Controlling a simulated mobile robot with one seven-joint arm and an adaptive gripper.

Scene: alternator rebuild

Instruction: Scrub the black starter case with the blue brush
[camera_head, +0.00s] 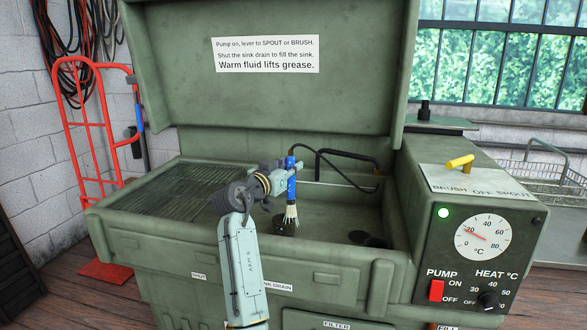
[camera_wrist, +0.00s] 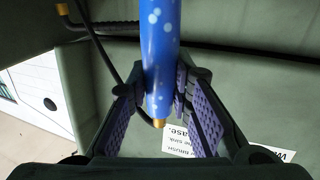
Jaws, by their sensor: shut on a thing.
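My gripper (camera_head: 276,178) is over the parts-washer sink (camera_head: 330,195), shut on the handle of the blue brush (camera_head: 291,183). The brush hangs upright with its pale bristles pointing down. In the wrist view the spotted blue handle (camera_wrist: 160,50) is between the purple pads of my gripper (camera_wrist: 163,85). A dark part (camera_head: 283,227), perhaps the black starter case, sits in the sink just below the bristles and is partly hidden by the sink's front wall. I cannot tell whether the bristles touch it. Another dark round shape (camera_head: 368,240) lies further right in the sink.
A ribbed drainboard (camera_head: 180,190) is left of the sink. The raised lid (camera_head: 270,100) stands behind. A black hose (camera_head: 340,152) curves over the back of the sink. The control box (camera_head: 480,240) at right carries a yellow lever (camera_head: 460,162) and a red pump switch (camera_head: 437,290).

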